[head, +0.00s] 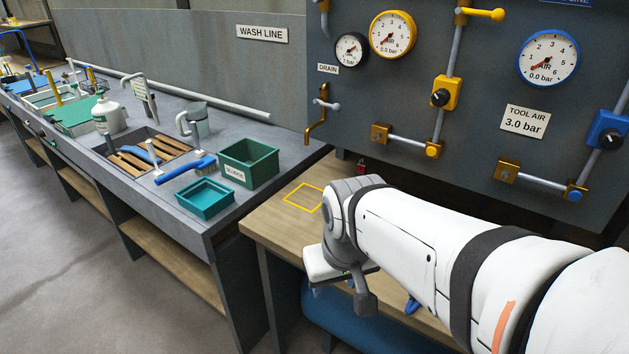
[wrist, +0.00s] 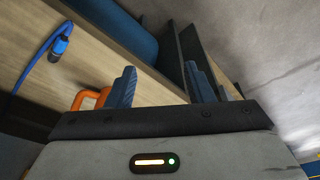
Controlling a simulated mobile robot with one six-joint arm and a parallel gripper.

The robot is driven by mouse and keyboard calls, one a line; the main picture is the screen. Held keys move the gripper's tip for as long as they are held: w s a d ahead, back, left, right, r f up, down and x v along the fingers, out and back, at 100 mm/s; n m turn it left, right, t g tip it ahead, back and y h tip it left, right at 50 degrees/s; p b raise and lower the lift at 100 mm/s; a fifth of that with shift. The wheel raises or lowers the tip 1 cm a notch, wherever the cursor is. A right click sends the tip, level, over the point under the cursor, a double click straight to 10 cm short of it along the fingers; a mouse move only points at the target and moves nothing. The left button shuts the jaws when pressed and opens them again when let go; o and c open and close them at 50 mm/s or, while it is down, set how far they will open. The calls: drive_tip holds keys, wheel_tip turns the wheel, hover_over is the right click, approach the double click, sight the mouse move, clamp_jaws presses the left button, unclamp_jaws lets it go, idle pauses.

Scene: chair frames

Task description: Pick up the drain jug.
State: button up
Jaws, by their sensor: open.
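A grey, see-through jug with a handle (head: 197,122), which looks like the drain jug, stands upright on the wash bench at the back, left of the drain tap. It is not in the wrist view. My gripper (wrist: 162,86) is open, with its blue fingers apart and nothing between them. In the head view my gripper is low at the front edge of the wooden bench, far to the right of the jug and partly hidden by my arm.
A drain tap (head: 317,118) is over a yellow square outline (head: 303,197) on the wooden bench (head: 272,222). A green bin (head: 249,163), teal tray (head: 205,198) and blue brush (head: 187,169) lie in front of the jug. A blue connector (wrist: 60,42) and an orange loop (wrist: 88,97) show near my gripper.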

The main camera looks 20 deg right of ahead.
drive_tip(key=o, duration=0.6)
drive_tip(key=w+d+p, duration=0.1)
drive_tip(key=w+d, duration=0.6)
drive_tip(key=w, duration=0.5)
drive_tip(key=shift+w+r+t+p, duration=0.3)
drive_tip(key=shift+r, duration=0.15)
drive_tip(key=o, duration=0.5)
drive_tip(key=shift+t, duration=0.5)
drive_tip(key=w+d+f, duration=0.1)
drive_tip(key=w+d, duration=0.2)
drive_tip(key=w+d+f, duration=0.1)
drive_tip(key=w+d, duration=0.2)
drive_tip(key=w+d+f+p, duration=0.1)
drive_tip(key=w+d, duration=0.2)
drive_tip(key=w, duration=0.1)
drive_tip(key=shift+w+d, duration=0.1)
drive_tip(key=shift+d, duration=0.3)
drive_tip(key=shift+w+d+f, duration=0.2)
drive_tip(key=shift+w+f, duration=0.05)
drive_tip(key=shift+f, duration=0.05)
drive_tip(key=shift+p+x, duration=0.75)
drive_tip(key=shift+x, duration=2.95)
